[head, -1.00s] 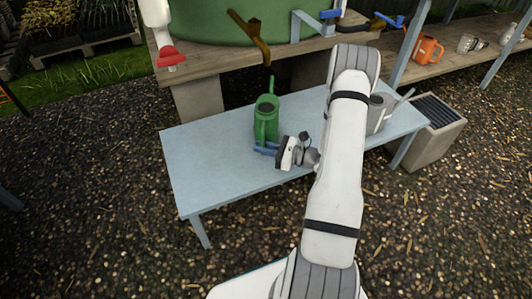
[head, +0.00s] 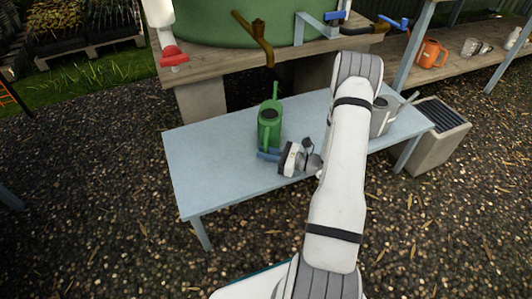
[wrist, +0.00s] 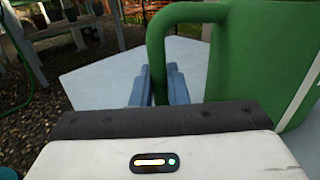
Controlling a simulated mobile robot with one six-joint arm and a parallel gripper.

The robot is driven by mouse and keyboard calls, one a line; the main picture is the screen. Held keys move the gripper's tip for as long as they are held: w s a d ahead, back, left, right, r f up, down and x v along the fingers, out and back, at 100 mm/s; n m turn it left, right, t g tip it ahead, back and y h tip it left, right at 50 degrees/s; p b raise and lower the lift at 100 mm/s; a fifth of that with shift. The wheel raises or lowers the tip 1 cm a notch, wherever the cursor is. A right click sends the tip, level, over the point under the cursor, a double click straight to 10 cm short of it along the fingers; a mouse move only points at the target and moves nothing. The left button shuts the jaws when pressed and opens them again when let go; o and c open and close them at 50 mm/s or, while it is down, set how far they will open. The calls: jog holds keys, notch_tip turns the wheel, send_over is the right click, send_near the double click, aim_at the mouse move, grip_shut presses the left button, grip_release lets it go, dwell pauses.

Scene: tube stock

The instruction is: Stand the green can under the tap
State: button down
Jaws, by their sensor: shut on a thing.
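The green can (head: 269,128) is upright at the middle of the pale blue table (head: 215,165), its spout pointing away from me. I cannot tell whether its base touches the tabletop. My gripper (head: 268,156) is at its near side with blue fingers. In the wrist view, my gripper (wrist: 159,88) is shut on the can's handle (wrist: 157,50), and the can's body (wrist: 260,60) fills the right side. The brown tap (head: 262,42) comes down from the green tank (head: 240,25) behind the table, its mouth just above and beyond the spout tip.
A grey can (head: 381,118) stands at the table's right end, partly behind my arm. An orange can (head: 431,54) sits on the right shelf. The table's left half is clear.

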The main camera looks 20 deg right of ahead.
jog(key=shift+f, duration=0.1)
jog(key=c, duration=1.3)
grip_release()
jog(key=shift+c, duration=0.2)
jog(key=p+v, duration=0.2)
jog(key=v, duration=0.6)
